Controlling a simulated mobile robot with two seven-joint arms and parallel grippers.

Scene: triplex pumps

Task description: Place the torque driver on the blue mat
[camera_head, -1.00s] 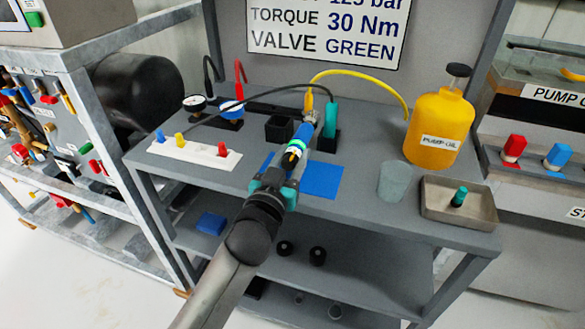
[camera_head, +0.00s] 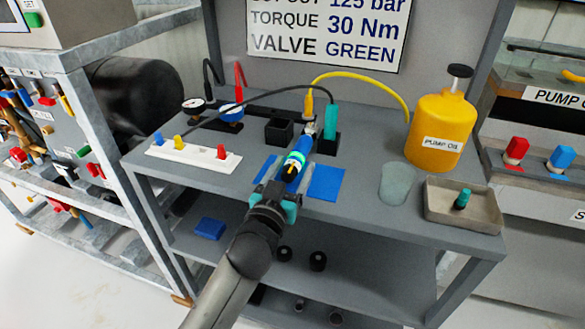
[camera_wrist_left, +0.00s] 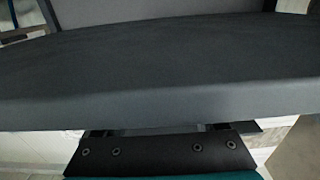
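The torque driver (camera_head: 298,158), blue with a pale green ring and a dark end, is over the blue mat (camera_head: 326,183) in the head view. It seems to lie on the mat, though the contact is hidden. My left gripper (camera_head: 286,178) is at the near end of the driver, and its fingers look spread apart on either side of it. In the left wrist view the gripper's dark base shows below the grey table edge (camera_wrist_left: 160,100); the driver does not show there. My right gripper is not in view.
Behind the driver stand a black square holder (camera_head: 279,131) and a teal-handled tool (camera_head: 330,122). A white strip with coloured pegs (camera_head: 190,157) lies left. A yellow oil jug (camera_head: 440,132), a cup (camera_head: 397,184) and a tray (camera_head: 440,212) stand right.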

